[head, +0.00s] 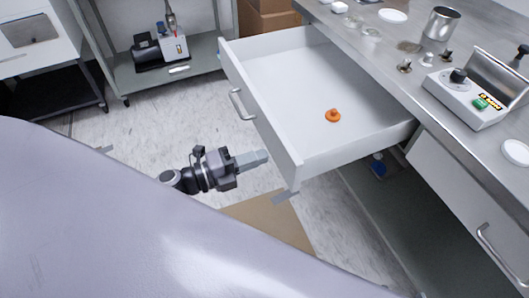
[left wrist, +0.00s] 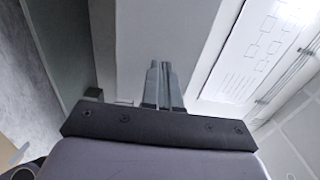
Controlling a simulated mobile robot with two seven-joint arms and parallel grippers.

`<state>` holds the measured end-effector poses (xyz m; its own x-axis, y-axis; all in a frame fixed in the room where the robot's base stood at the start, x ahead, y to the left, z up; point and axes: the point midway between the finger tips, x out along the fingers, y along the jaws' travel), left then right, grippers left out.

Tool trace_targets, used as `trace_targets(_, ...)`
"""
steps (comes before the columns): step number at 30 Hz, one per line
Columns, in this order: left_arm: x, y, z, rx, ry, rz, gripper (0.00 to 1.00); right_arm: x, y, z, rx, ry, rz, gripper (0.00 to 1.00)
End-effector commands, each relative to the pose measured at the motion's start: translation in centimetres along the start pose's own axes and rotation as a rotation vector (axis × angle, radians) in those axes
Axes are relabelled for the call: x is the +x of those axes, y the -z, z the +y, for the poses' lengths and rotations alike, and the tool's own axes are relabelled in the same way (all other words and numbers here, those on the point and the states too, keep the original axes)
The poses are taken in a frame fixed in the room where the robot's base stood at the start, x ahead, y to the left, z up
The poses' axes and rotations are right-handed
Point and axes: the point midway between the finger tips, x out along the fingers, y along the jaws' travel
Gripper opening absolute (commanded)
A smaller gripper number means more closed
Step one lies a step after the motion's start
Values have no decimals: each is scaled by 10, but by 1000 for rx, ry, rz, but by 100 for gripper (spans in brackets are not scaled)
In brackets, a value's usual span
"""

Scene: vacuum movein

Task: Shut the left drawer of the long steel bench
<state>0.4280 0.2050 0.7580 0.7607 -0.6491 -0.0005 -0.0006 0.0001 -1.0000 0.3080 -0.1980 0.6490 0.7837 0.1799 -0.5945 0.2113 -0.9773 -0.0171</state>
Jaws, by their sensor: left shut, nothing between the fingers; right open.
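The left drawer (head: 262,120) of the long steel bench (head: 440,75) is pulled well out. Its white front panel carries a metal bar handle (head: 240,104). An orange knobbed piece (head: 333,116) lies on the drawer floor. My left gripper (head: 264,157) is shut and empty, its fingertips at the outer face of the drawer front, near the right end. I cannot tell whether they touch it. In the left wrist view the closed fingers (left wrist: 160,82) point towards a pale, flat surface (left wrist: 155,30). My right gripper is not in view.
A second drawer front (head: 455,185) sits shut on the right. A shelf rack (head: 190,75) and cardboard boxes (head: 267,18) stand behind. Open floor lies left of the drawer.

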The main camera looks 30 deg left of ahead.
Motion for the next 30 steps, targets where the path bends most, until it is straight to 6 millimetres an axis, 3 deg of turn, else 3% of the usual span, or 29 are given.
trace_targets(6, 19, 0, 0, 0, 1, 1, 0, 0, -1, 0, 4, -1, -1, 74)
trace_targets(23, 26, 0, 0, 0, 1, 0, 0, 0, -3, -2, 12, -1, -5, 74)
trace_targets(30, 59, 0, -1, 1, 3, 1, 0, 0, -2, -2, 7, 1, -4, 74)
